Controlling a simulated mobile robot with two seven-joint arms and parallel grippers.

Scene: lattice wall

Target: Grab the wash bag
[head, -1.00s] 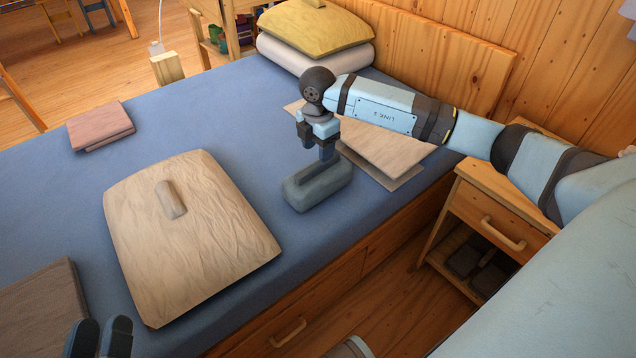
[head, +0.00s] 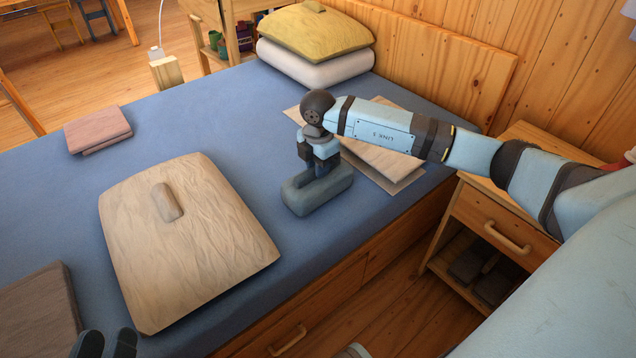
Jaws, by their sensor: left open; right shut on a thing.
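The wash bag (head: 318,196) is a grey-green rounded block with a handle-like ridge on top. It rests on the blue bed near its front edge, in the middle of the head view. My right gripper (head: 318,172) points down over it and is shut on its top ridge. The fingertips partly hide the ridge. My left gripper (head: 105,345) shows only its dark fingertips at the bottom left edge. They are apart and hold nothing.
A large beige cushion-like piece (head: 190,250) lies left of the bag. Flat boards (head: 375,160) lie behind it. Folded pink cloth (head: 98,128), a brown block (head: 40,310) and yellow and white pillows (head: 315,35) are on the bed (head: 220,120). A wooden nightstand (head: 490,215) stands right.

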